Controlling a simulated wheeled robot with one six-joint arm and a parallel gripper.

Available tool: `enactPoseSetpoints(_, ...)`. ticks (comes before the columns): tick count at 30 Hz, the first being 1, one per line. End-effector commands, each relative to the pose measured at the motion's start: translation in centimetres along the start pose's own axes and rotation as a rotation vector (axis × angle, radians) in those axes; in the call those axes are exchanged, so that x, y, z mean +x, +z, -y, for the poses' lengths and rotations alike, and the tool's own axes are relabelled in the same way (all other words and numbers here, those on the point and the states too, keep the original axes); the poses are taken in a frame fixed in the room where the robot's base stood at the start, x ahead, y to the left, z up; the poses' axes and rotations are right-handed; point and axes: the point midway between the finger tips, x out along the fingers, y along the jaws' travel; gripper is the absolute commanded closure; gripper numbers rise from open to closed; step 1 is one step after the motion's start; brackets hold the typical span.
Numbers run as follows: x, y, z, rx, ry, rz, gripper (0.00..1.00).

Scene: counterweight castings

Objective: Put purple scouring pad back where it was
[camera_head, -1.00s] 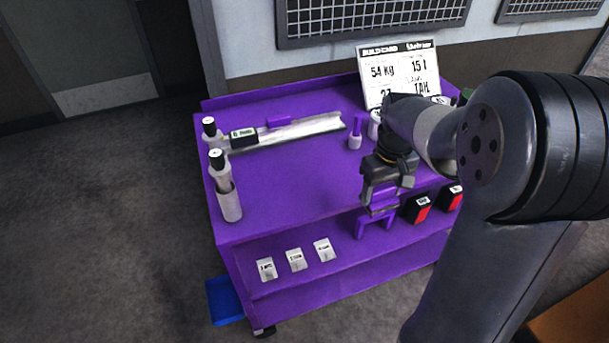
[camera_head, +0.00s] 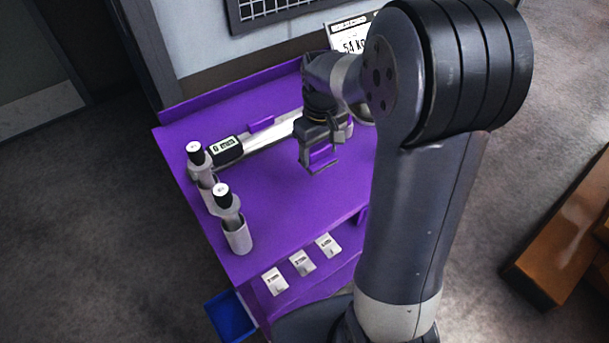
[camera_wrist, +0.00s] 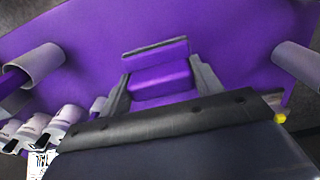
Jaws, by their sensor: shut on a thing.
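My gripper (camera_head: 320,158) is shut on the purple scouring pad (camera_head: 323,153), a small purple block with a grey lower edge. It holds the pad over the middle of the purple cart top (camera_head: 285,195); the gap below is hard to judge. In the wrist view the pad (camera_wrist: 160,80) sits between the two grey fingers of my gripper (camera_wrist: 163,82), with purple cart surface beyond it. The place where the pad was is not clear from these frames.
Two white-capped bottles in grey holders (camera_head: 237,235) stand at the cart's left side. A silver rail (camera_head: 270,133) with a black display box (camera_head: 226,150) and a small purple block (camera_head: 261,123) lies behind. Labelled cards (camera_head: 302,262) line the lower shelf. A blue bin (camera_head: 230,316) is below.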

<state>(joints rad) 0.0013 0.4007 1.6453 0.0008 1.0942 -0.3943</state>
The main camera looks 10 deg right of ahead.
Motion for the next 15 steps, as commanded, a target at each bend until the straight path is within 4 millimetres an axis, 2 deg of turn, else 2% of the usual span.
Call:
enactPoseSetpoints(6, 4.1, 0.1, 0.1, 0.0, -0.003, 0.007, 0.63)
enactPoseSetpoints(15, 7.5, 0.1, 0.0, 0.0, -0.002, 0.005, 0.63)
